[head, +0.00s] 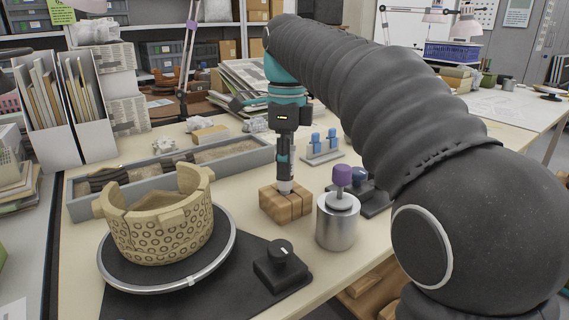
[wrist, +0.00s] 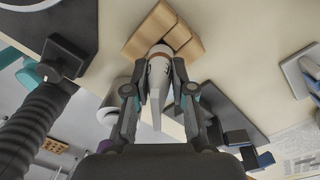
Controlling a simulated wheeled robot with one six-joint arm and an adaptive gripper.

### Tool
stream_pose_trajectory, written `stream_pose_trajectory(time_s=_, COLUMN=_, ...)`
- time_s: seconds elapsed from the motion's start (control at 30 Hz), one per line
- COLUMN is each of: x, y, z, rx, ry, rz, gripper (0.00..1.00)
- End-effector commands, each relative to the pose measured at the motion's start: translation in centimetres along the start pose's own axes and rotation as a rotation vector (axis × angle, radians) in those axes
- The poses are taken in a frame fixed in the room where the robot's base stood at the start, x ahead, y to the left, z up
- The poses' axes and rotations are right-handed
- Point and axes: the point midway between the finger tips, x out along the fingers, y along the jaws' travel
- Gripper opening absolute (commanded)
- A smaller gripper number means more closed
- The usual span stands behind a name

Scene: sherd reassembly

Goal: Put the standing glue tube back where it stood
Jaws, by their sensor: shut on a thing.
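The white glue tube (head: 285,186) is upright between the fingers of my gripper (head: 284,170). Its wide lower end meets the top of the wooden block (head: 286,205); I cannot tell whether it sits in a hole or just touches. In the wrist view my gripper (wrist: 156,85) is shut on the glue tube (wrist: 157,72), one finger on each side, with its narrow nozzle pointing back towards my palm. The wooden block (wrist: 180,35) lies beyond the tube's wide end. The fingers hide part of the tube.
A metal canister (head: 338,222) with a purple-topped handle stands close right of the block. A turntable (head: 222,258) with a partial patterned pot (head: 160,225) is left. A black knobbed box (head: 281,268) is in front. Behind are a grey sherd tray (head: 240,157) and a blue-capped rack (head: 322,155).

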Motion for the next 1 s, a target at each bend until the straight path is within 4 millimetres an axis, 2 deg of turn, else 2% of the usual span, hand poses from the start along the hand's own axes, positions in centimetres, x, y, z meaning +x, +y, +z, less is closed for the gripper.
stream_pose_trajectory(time_s=1.0, x=0.53, y=-0.02, z=0.01, rx=0.0, ry=0.0, rz=0.0, gripper=0.0)
